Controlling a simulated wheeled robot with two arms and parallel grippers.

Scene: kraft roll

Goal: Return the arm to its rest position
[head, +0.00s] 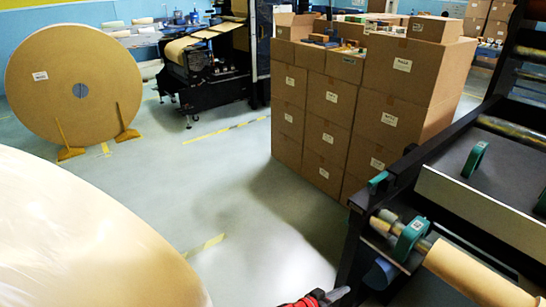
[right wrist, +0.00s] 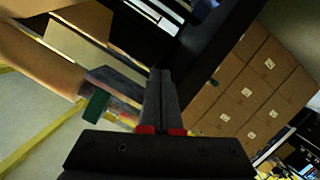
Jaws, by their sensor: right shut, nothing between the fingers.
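My right gripper (head: 338,293) shows only in part at the bottom edge of the head view, with red and grey parts. In the right wrist view its two dark fingers (right wrist: 160,75) lie together, shut and empty. It is near the foot of the dark machine frame (head: 352,240) at the right. My left gripper is not in view.
A brown kraft roll on a shaft (head: 475,278) with a green collar (head: 411,238) is close at the right. A large pale roll (head: 80,235) fills the lower left. Stacked cartons (head: 400,95) stand behind. Grey floor (head: 225,190) between them is clear.

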